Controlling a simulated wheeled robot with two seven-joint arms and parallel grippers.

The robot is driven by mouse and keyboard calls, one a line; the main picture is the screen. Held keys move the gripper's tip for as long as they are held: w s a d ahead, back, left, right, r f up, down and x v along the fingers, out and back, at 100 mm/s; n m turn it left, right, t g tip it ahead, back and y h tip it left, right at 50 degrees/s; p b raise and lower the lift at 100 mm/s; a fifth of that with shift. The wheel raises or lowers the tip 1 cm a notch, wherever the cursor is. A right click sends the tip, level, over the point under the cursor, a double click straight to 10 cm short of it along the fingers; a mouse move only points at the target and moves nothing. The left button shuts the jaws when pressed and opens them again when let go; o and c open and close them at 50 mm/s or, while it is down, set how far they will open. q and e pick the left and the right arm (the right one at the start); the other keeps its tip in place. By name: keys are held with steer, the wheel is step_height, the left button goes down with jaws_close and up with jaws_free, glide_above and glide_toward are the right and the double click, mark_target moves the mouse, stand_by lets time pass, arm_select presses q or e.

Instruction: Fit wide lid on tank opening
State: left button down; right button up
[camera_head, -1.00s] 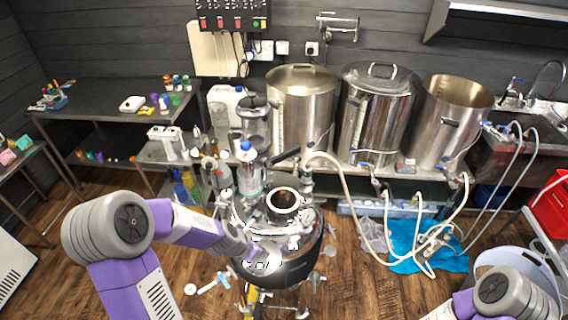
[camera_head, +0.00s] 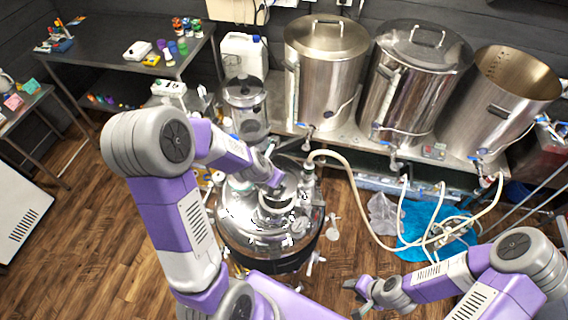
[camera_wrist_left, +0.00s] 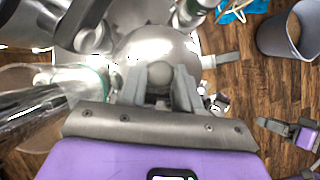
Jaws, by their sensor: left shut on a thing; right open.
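The steel tank (camera_head: 240,232) stands on the floor at the middle of the head view, its round neck opening (camera_head: 277,207) on top. My left gripper (camera_head: 274,182) is over that opening. In the left wrist view its two fingers (camera_wrist_left: 160,92) are shut on the round grey knob of the lid (camera_wrist_left: 160,74). The shiny lid and tank top blend together there, and the gripper hides part of the opening, so I cannot tell whether the lid is seated. My right gripper (camera_head: 366,290) is open and empty, low to the right of the tank.
A clear cylindrical vessel (camera_head: 246,112) stands close behind the tank. Tall steel pots (camera_head: 325,75) line the back bench. A pale hose (camera_head: 350,180) runs right of the tank, above a blue sheet (camera_head: 425,222). Valves stick out of the tank's side.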

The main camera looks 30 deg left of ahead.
arm_select(q)
steer(key=shift+s+f, duration=0.25)
steer(key=shift+f, duration=0.05)
steer(key=f+b, duration=0.2)
steer(key=f, duration=0.1)
steer(key=shift+s+f+b, duration=0.2)
steer(key=shift+b, duration=0.1)
steer(key=shift+f, duration=0.35)
steer(key=shift+f+b, duration=0.3)
steer(key=shift+b, duration=0.25)
stand_by(0.5)
steer(key=shift+f+b, duration=0.55)
steer(key=shift+b, duration=0.3)
steer(key=c, duration=1.1)
jaws_free()
